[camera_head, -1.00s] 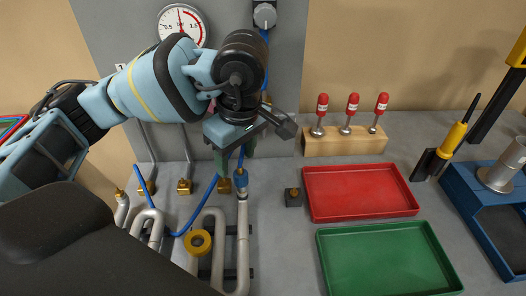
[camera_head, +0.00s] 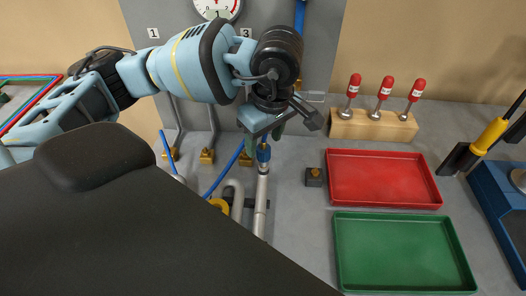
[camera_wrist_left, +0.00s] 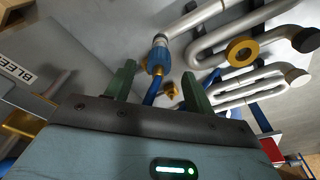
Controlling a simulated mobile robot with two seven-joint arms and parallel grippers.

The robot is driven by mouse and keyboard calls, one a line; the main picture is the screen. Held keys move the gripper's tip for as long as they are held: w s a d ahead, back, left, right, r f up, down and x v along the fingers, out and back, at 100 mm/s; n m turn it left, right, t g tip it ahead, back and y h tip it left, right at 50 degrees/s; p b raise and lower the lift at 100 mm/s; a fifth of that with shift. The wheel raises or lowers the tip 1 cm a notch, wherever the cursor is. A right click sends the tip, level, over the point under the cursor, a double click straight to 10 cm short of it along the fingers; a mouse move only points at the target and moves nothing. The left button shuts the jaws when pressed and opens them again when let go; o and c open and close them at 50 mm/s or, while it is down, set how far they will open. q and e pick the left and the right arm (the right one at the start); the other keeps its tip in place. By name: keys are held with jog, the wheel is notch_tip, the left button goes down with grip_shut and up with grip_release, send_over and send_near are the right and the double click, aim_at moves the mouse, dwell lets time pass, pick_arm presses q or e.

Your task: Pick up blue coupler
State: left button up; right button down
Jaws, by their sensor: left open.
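The blue coupler (camera_head: 263,153) sits on top of an upright grey pipe, with a blue hose running to it. In the left wrist view the blue coupler (camera_wrist_left: 158,58) shows between and just beyond the two green fingers. My left gripper (camera_head: 279,133) is right above the coupler in the head view, its body hiding part of the hose. In the wrist view my left gripper (camera_wrist_left: 158,80) is open, its fingers apart on either side of the hose and coupler, and nothing is held. My right gripper is not in view.
Grey serpentine pipes (camera_wrist_left: 225,35) and a yellow ring (camera_wrist_left: 241,51) lie close to the coupler. A red tray (camera_head: 385,203) and a green tray (camera_head: 400,284) lie to the right. Red-topped pins stand in a wooden block (camera_head: 373,128). A small dark block (camera_head: 314,181) sits nearby.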

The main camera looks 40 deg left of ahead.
aim_at(264, 142)
pick_arm(q)
jog(key=shift+w+a+f, duration=0.1)
jog(key=shift+a+f, duration=0.05)
jog(key=shift+f, duration=0.7)
jog(key=shift+w+a+f, duration=0.1)
jog(key=shift+f, duration=0.7)
jog(key=shift+s, duration=0.1)
jog(key=c, duration=1.1)
